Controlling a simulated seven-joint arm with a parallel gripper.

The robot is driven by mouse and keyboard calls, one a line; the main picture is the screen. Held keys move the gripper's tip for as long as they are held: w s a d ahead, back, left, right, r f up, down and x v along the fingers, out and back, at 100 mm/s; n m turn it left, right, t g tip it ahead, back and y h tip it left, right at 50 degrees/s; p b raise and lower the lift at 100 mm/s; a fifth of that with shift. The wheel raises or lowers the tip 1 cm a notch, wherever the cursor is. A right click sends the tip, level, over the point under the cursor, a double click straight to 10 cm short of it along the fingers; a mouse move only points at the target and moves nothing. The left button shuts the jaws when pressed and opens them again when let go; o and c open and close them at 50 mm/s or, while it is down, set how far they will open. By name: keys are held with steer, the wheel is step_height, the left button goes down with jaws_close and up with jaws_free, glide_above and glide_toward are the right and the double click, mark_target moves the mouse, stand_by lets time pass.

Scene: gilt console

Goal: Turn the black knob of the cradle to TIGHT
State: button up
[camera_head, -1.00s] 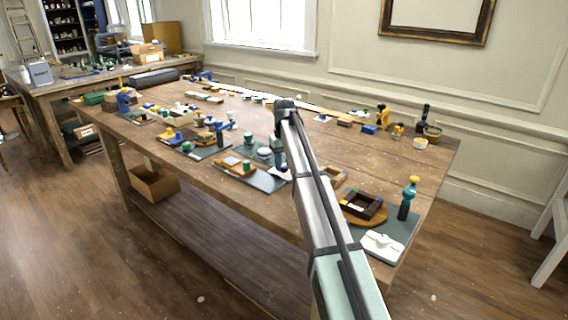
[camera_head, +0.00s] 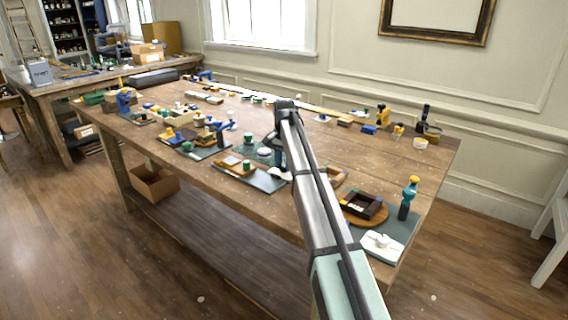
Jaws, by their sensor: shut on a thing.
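My arm reaches over the long wooden table to the dark green mat (camera_head: 262,182) near its middle. My gripper (camera_head: 276,163) is low over the right part of this mat, small and partly hidden by my own arm. It is shut on what appears to be the black knob, which I cannot tell apart from the dark fingers. A small white piece (camera_head: 280,174) shows just under the gripper; whether it belongs to the cradle is unclear. The knob's setting and any TIGHT mark are too small or hidden to read.
A wooden piece (camera_head: 232,166) and a green knob (camera_head: 247,166) stand left of my gripper.

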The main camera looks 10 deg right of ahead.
mark_target(284, 165)
steer(key=shift+m, duration=0.9)
steer(key=o, duration=1)
steer(key=shift+o, duration=0.2)
steer(key=shift+r, duration=0.1)
step_height(284, 165, up, 14)
steer(key=shift+f, duration=0.2)
